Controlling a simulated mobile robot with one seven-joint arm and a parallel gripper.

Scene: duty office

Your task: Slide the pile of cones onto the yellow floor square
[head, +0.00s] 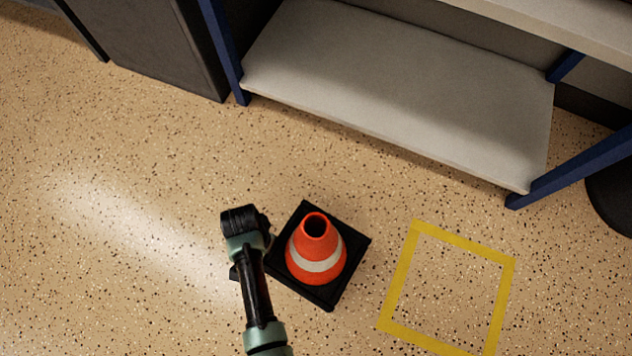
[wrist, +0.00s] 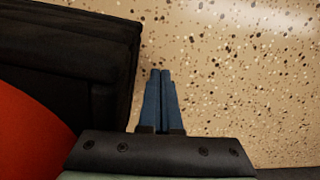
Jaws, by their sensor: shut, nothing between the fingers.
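The pile of cones (head: 318,252) is orange with a white band and a square black base. It stands upright on the floor, left of the yellow floor square (head: 398,283), with a gap of bare floor between them. The square is a taped outline, empty inside. My arm comes down at the left side of the pile; in the head view the fingers are hidden under the wrist. In the wrist view my gripper (wrist: 160,75) is shut and empty, pointing along the floor beside the black base (wrist: 115,60). Whether the fingers touch the base I cannot tell. Orange cone shows at the left edge.
A grey low shelf (head: 390,90) with blue posts stands behind the pile and the square. A dark cabinet (head: 155,45) is at the upper left. A dark round object (head: 612,195) sits at the right edge. The speckled floor at left is clear.

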